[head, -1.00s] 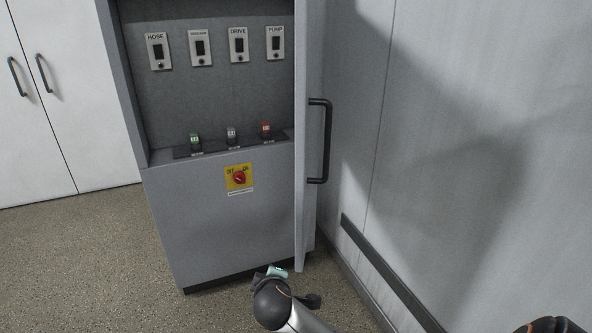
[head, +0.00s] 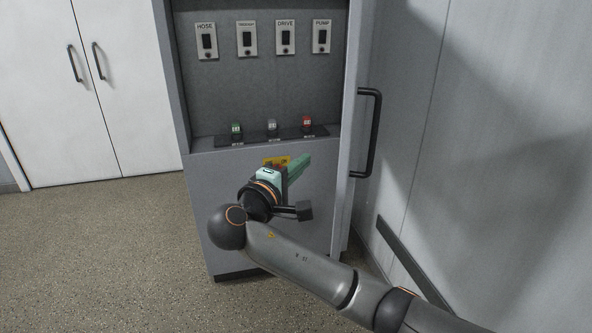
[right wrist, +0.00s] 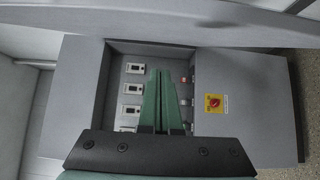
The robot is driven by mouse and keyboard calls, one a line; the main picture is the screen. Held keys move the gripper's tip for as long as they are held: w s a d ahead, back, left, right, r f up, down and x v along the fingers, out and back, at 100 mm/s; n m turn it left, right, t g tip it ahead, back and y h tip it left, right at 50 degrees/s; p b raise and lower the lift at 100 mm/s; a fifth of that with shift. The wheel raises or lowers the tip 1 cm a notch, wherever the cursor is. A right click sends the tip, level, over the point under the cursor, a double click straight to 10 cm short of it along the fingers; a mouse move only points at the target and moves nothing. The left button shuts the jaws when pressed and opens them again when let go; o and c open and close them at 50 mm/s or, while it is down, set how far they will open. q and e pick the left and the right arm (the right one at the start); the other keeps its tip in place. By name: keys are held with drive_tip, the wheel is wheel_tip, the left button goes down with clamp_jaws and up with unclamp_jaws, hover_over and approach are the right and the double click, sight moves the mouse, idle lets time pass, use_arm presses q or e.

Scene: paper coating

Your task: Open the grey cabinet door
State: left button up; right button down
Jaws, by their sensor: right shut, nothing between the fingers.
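The grey cabinet (head: 207,185) stands ahead with its inside showing. Its grey door (head: 346,200) stands swung wide open on the right side, seen nearly edge-on, with a black bar handle (head: 376,135) facing the wall. My right gripper (head: 303,163), with green fingers, is in front of the cabinet's lower front panel and covers most of the yellow plate with the red switch. It is shut and empty, apart from the door and handle. In the right wrist view the shut fingers (right wrist: 160,100) point toward the cabinet (right wrist: 250,90). My left gripper is not in view.
Inside are several labelled switch plates (head: 247,39) and a ledge with green, grey and red buttons (head: 272,126). A white double-door cupboard (head: 120,90) stands at left. A pale wall (head: 500,130) is close at right. The floor (head: 100,250) at left is clear.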

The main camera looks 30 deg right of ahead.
use_arm(q)
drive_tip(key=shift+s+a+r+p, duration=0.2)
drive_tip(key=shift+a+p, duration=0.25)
drive_tip(key=shift+p, duration=0.05)
use_arm(e)
drive_tip(key=d, duration=0.7)
drive_tip(key=shift+s, duration=0.1)
